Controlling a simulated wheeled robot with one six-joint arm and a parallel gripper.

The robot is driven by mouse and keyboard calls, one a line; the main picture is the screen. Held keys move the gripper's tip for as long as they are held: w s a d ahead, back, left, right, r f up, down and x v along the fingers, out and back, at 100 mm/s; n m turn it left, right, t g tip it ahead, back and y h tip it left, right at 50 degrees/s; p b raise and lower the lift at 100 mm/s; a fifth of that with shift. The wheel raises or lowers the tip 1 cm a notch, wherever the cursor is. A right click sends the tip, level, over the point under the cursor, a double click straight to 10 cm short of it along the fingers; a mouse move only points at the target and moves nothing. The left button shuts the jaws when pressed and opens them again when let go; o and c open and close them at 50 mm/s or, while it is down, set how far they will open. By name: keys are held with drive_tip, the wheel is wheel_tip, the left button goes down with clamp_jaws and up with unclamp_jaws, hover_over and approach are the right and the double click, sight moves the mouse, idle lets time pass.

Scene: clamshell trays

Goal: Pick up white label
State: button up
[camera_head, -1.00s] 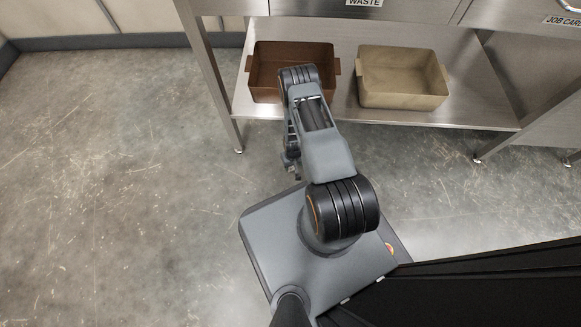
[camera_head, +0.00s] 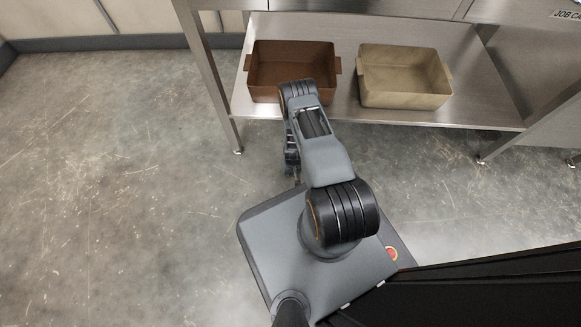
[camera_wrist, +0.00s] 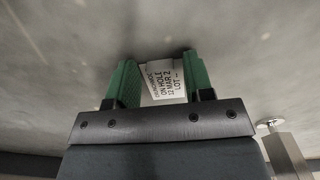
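The white label (camera_wrist: 163,81) shows in the wrist view, with dark printed lines, some reading "LOT" and "ON HOLD". It lies in the gap between the two green fingers of my gripper (camera_wrist: 162,80), near their tips, against the grey floor. The fingers stand wide apart. I cannot tell whether they touch the label's edges. In the head view, my gripper (camera_head: 293,165) hangs down in front of my base, partly hidden by my arm, and I do not see the label there.
A steel bench with a low shelf (camera_head: 344,95) stands ahead. It holds a brown tray (camera_head: 262,96) and a beige tray (camera_head: 405,102). A bench leg (camera_head: 233,130) stands left of my gripper. Open floor (camera_head: 110,190) lies to the left.

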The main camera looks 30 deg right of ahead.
drive_tip(key=c, duration=0.8)
drive_tip(key=shift+r, duration=0.1)
